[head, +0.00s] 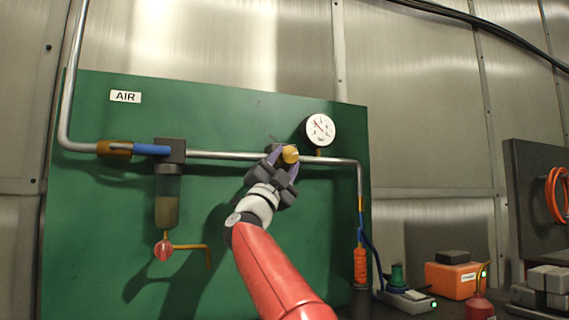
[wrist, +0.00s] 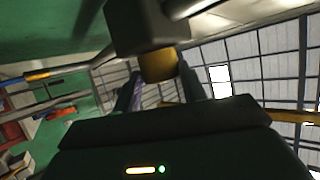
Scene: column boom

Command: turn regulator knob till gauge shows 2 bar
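The yellow regulator knob (head: 290,154) sits on a dark regulator body on the grey pipe, and it also shows in the wrist view (wrist: 158,67). My gripper (head: 286,160) is at the knob, with one purple finger on each side of it. In the wrist view the fingertips (wrist: 160,78) lie close to the knob's edges; I cannot tell whether they touch it. The round white gauge (head: 320,130) stands above the pipe, just right of the knob. Its needle seems to point to the upper left; the numbers are too small to read.
A green panel (head: 90,230) carries the pipe, a blue-handled valve (head: 151,150), a filter bowl (head: 167,200) and a red round part (head: 163,250) on the left. An orange box (head: 450,280) and other gear stand at lower right. The panel below the pipe is mostly clear.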

